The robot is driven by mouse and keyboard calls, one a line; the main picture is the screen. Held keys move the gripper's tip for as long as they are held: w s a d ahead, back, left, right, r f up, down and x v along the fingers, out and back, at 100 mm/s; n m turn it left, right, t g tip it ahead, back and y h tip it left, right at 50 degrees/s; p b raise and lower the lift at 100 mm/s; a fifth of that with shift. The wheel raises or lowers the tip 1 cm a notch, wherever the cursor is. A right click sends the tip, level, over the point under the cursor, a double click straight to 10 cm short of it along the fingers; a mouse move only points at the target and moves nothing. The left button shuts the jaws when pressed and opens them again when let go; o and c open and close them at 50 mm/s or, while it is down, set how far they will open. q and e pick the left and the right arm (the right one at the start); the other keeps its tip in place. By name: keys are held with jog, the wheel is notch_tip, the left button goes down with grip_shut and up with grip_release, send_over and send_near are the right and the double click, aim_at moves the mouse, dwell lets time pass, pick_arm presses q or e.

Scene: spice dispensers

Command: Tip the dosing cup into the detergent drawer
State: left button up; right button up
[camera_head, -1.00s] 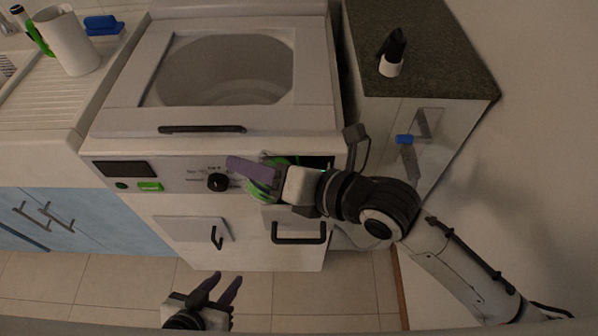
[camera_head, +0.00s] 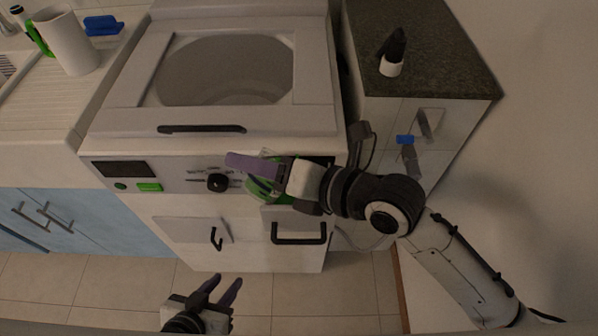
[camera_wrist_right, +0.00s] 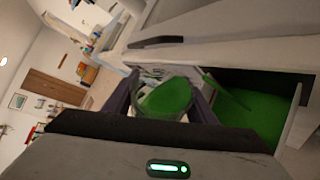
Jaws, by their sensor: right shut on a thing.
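The dosing cup (camera_wrist_right: 165,98), clear with green liquid in it, sits between the purple fingers of my right gripper (camera_wrist_right: 160,104), which is shut on it. The cup looks tilted. In the head view the cup (camera_head: 257,188) is partly hidden by my gripper (camera_head: 254,176) at the washer's front panel. The detergent drawer (camera_wrist_right: 300,128) stands open to the right of the cup in the wrist view, with green inside. A thin green streak runs between cup and drawer; I cannot tell whether it is pouring liquid. My left gripper (camera_head: 223,287) is open and empty, low in front of the washer.
The washer (camera_head: 130,215) has an open top drum, a knob (camera_head: 218,182) and a black handle (camera_head: 298,238). A cabinet (camera_head: 400,120) with a dark top holding a black-and-white bottle (camera_head: 392,58) stands to the right. A sink counter (camera_head: 35,120) is at left. The floor in front is clear.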

pick_arm(q)
jog(key=shift+f+b, duration=0.75)
pick_arm(e)
jog(key=shift+f+m+g+y, duration=0.3)
jog(key=shift+f+m, duration=0.1)
jog(key=shift+m, duration=0.2)
pick_arm(q)
jog(key=shift+r, duration=0.2)
pick_arm(e)
jog(key=shift+d+r+m+y, duration=0.1)
jog(key=shift+r+m+y, duration=0.2)
jog(key=shift+m+y, duration=0.25)
dwell(0.9)
pick_arm(q)
jog(key=shift+f+b, duration=0.55)
jog(key=shift+f, duration=0.15)
pick_arm(e)
jog(key=shift+w+d+r+m, duration=0.15)
jog(key=shift+w+d+m, duration=0.15)
jog(key=shift+m, duration=0.15)
pick_arm(q)
jog(key=shift+w+d+f+b, duration=0.1)
jog(key=shift+d+f+b, duration=0.15)
jog(key=shift+b, duration=0.25)
pick_arm(e)
jog(key=shift+w+d+r+g, duration=0.1)
jog(key=shift+w+r+g, duration=0.1)
jog(key=shift+g, duration=0.1)
